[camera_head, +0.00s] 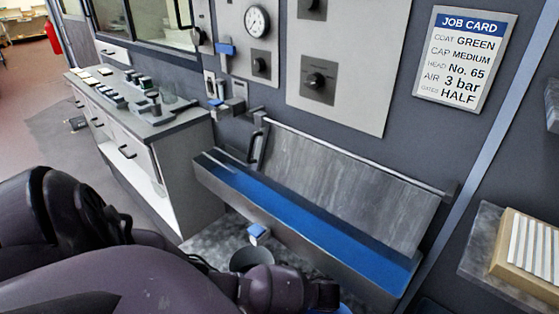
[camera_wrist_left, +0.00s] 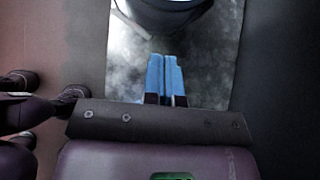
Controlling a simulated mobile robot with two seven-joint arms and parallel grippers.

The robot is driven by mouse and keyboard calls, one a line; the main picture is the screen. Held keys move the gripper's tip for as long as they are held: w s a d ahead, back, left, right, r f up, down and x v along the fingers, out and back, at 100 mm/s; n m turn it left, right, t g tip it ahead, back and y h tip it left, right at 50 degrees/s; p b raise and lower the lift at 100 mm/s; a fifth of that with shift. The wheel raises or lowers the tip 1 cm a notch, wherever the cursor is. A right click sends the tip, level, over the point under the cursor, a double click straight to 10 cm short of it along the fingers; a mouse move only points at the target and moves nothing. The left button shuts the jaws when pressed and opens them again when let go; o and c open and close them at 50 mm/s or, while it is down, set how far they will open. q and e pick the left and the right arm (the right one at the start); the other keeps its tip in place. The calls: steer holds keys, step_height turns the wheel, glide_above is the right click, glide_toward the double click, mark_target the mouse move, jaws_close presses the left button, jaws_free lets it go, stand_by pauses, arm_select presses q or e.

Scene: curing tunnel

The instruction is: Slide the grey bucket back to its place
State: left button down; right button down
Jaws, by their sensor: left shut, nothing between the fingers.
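A grey bucket (camera_head: 250,258) stands on the stone-like floor slab below the trough in the head view. My arm hides its lower part. In the left wrist view a rounded dark vessel with a pale rim and some blue (camera_wrist_left: 175,8) is cut off by the top edge; it looks like a bucket, but I cannot be sure it is the same one. My left gripper (camera_wrist_left: 165,58) has its blue fingers shut together with nothing between them, pointing toward that vessel with a gap showing. In the head view its fingers are not clearly seen. My right gripper is not seen.
A long trough (camera_head: 300,225) with blue inside and a raised grey lid (camera_head: 345,175) hangs over the slab (camera_head: 205,240). A blue-ended spout (camera_head: 258,232) sits under it. A cabinet (camera_head: 185,180) stands left; a shelf (camera_head: 485,250) with a tray juts out right.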

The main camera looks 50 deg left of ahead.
arm_select(q)
steer(key=p+v, duration=0.1)
steer(key=v, duration=0.3)
steer(key=shift+d+r, duration=0.3)
steer(key=c, duration=1.5)
jaws_free()
steer(key=shift+s+d+f, duration=0.1)
steer(key=shift+d+f, duration=0.1)
steer(key=shift+o, duration=1.2)
steer(key=s+d+f+n+t+h, duration=0.2)
steer(key=s+d+f+h, duration=0.2)
steer(key=s+d+h, duration=0.1)
steer(key=shift+d+n, duration=0.4)
steer(key=shift+d, duration=0.2)
steer(key=s+a+r+n+t+h, duration=0.1)
steer(key=s+r+n+t+h, duration=0.1)
steer(key=s+r+n+t, duration=0.2)
steer(key=s+r+n+t+h, duration=0.2)
steer(key=s+r+n+t, duration=0.2)
steer(key=r+n+t, duration=0.2)
step_height(320, 180, up, 3)
steer(key=n, duration=0.3)
steer(key=shift+s+a, duration=0.25)
steer(key=shift+a, duration=0.1)
steer(key=shift+f, duration=0.15)
